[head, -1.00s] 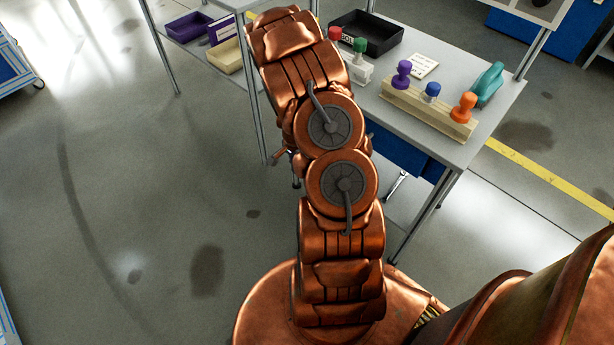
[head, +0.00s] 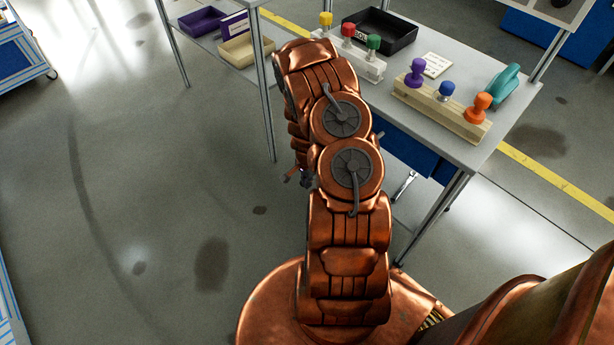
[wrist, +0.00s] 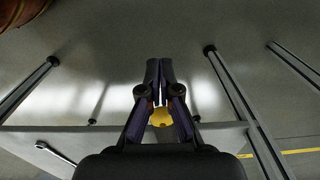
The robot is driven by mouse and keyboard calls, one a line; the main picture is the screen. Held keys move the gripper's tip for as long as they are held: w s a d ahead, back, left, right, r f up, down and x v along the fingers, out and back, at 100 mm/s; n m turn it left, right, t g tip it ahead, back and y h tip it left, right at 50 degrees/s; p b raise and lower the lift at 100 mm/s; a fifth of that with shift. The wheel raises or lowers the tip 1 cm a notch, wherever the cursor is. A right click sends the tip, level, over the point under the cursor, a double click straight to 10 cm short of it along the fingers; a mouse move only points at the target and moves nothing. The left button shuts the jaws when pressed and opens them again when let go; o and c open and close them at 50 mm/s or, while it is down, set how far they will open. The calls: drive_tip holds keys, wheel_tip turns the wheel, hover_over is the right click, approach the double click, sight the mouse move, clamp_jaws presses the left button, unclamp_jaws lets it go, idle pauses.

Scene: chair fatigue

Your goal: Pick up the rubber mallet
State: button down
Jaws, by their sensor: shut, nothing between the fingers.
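I cannot make out a rubber mallet in either view. My gripper (wrist: 159,70) is shut and empty in the wrist view, its two dark fingers close together. A yellow rounded thing (wrist: 161,117) shows just behind and between the fingers; I cannot tell what it is. In the head view my arm hides most of the gripper, left of the workbench (head: 425,128).
The workbench carries a wooden block (head: 440,112) with purple, blue and orange knobbed tools, a teal tool (head: 503,85), a black tray (head: 385,38) and a rack (head: 362,67). A wrench (wrist: 55,152) shows in the wrist view.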

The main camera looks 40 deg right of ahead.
drive_tip(key=shift+d+r+b, duration=0.1)
drive_tip(key=shift+d+b, duration=0.25)
drive_tip(key=shift+d, duration=1.7)
